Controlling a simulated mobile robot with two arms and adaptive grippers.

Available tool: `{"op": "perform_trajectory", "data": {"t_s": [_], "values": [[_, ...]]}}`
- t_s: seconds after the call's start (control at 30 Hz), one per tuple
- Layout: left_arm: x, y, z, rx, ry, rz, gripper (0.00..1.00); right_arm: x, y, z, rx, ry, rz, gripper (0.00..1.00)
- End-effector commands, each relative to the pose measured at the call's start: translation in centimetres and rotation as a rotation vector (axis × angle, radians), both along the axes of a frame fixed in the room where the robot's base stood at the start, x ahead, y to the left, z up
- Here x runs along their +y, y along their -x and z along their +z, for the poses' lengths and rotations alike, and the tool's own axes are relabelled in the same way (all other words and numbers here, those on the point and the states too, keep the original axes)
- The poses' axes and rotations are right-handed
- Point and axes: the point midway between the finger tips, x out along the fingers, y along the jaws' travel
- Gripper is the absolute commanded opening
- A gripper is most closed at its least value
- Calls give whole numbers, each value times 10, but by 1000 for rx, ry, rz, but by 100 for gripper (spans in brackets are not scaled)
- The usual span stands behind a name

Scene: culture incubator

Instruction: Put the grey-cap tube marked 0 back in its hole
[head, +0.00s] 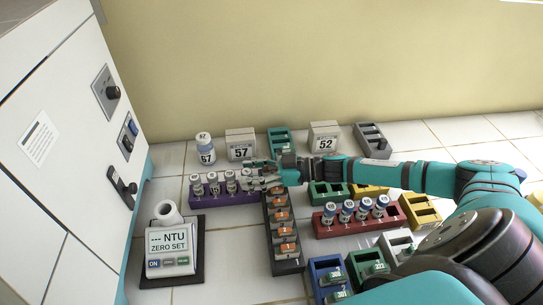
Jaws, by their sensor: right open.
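A purple rack (222,199) stands on the tiled surface left of centre. It holds several small upright tubes (214,184) with greyish caps; their marks are too small to read, so I cannot tell which is marked 0. My right gripper (252,174) reaches in from the right, open, with its fingers pointing left at the rack's right end. The fingers overlap the rightmost tube (246,180) in the picture; I cannot tell whether they touch it. The gripper hides the rack's right end and any hole there. My left gripper is not in view.
A dark rack (288,266) with orange-topped items runs forward below my right gripper. A red rack (330,229) holds blue-capped tubes. Boxes marked 57 (240,145) and 52 (324,136) stand behind.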

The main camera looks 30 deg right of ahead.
Motion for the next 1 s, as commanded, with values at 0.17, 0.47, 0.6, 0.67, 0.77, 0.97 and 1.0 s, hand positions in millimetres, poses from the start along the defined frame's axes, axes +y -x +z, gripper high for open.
{"op": "perform_trajectory", "data": {"t_s": [0.17, 0.47, 0.6, 0.67, 0.77, 0.97, 1.0], "values": [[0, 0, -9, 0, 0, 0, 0, -27, 20, 3, 4, 6, -1, 49], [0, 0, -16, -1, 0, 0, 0, -75, 56, 17, 0, 2, 0, 49], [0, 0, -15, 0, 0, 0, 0, -89, 66, 21, 0, -2, 0, 49], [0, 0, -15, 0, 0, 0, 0, -92, 68, 23, -3, 0, 0, 49], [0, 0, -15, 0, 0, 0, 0, -94, 70, 24, -5, -4, 0, 49], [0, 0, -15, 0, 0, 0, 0, -95, 70, 25, -7, -5, 1, 49], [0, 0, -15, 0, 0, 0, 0, -95, 70, 25, -7, -4, 0, 49]]}}
